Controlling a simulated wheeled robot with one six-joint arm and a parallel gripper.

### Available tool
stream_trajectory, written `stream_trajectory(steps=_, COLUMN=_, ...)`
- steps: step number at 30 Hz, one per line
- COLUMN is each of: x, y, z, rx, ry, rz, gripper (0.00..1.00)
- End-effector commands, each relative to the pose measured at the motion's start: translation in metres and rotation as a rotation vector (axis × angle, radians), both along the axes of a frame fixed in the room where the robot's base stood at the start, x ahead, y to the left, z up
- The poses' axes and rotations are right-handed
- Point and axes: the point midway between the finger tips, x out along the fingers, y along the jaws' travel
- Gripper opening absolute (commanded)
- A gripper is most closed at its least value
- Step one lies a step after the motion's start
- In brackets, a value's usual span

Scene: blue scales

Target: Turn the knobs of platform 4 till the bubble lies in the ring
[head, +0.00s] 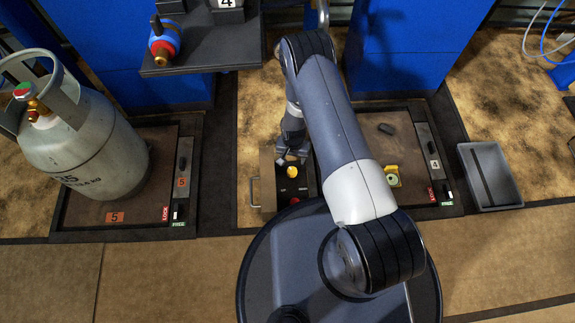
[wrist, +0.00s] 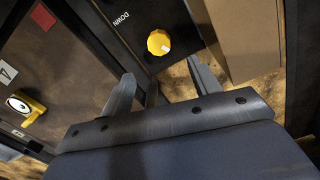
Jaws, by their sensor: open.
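Platform 4 (head: 408,135) is a brown plate in a dark frame, right of my arm in the head view and partly hidden by it. A yellow level with a pale round face (head: 392,177) sits on it; it also shows in the wrist view (wrist: 26,108). I cannot tell where the bubble lies. A yellow knob (head: 292,171) stands on a black panel left of the platform; in the wrist view the knob (wrist: 160,42) is beside the word DOWN. My gripper (wrist: 165,80) is open and empty, its fingers spread apart, with the knob beyond their tips.
A red button (head: 294,201) is on the same panel. A grey gas cylinder (head: 80,145) stands on platform 5 (head: 85,208) at the left. A grey tray (head: 490,175) lies right of platform 4. A dark shelf (head: 200,55) with a blue-red valve (head: 164,42) juts out above.

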Motion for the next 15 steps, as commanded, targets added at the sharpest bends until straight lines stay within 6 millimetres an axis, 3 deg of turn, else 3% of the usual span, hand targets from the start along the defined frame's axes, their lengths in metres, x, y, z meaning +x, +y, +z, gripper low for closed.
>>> stream_trajectory(steps=15, x=-0.001, y=0.000, z=-0.088, rx=0.000, ry=0.002, rz=0.000, gripper=0.59)
